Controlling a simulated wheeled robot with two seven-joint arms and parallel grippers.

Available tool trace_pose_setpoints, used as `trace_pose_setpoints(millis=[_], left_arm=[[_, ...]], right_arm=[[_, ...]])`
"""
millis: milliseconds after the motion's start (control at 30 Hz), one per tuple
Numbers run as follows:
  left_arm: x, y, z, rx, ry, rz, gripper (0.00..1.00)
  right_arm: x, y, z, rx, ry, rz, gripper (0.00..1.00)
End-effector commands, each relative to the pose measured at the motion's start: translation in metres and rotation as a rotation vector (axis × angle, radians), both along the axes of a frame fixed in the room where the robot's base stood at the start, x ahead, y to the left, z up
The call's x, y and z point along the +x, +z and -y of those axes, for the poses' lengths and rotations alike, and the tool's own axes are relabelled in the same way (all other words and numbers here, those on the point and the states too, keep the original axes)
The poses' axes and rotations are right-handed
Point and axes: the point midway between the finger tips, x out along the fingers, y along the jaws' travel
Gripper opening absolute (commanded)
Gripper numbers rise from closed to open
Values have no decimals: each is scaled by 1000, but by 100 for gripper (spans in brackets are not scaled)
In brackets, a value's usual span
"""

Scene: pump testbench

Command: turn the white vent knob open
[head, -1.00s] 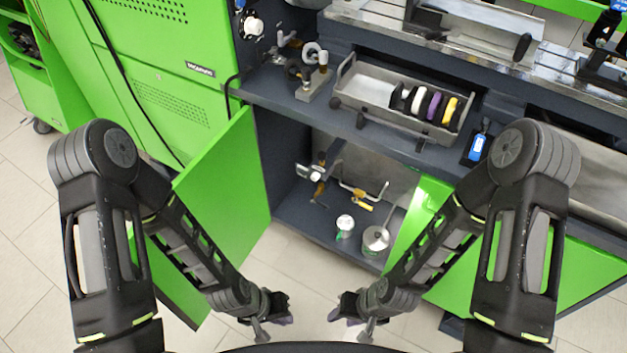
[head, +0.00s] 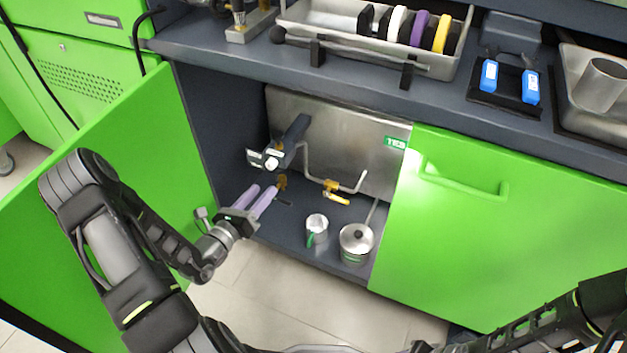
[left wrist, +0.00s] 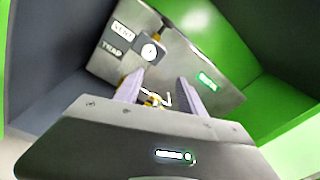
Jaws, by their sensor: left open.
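The white vent knob (head: 272,160) sits on a dark fitting inside the open cabinet. In the left wrist view the round white knob (left wrist: 149,52) is beside plates reading VENT and TRAP, ahead of the fingers. My left gripper (head: 264,189) is open and empty, its two pale purple fingers pointing into the cabinet, below the knob and apart from it. It also shows in the left wrist view (left wrist: 158,84). My right gripper is not visible; only part of my right arm shows at the lower right.
The closed green door (head: 510,215) covers the right.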

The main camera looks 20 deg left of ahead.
Motion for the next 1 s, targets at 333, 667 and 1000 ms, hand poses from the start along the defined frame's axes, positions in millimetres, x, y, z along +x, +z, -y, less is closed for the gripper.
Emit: trace_pose_setpoints(millis=[333,667,1000], left_arm=[[-5,2,-32,-8,102,33,47],[16,0,-31,-6,96,35,47],[66,0,-32,-6,96,35,47]], right_arm=[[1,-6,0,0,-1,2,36],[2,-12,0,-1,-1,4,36],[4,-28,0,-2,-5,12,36]])
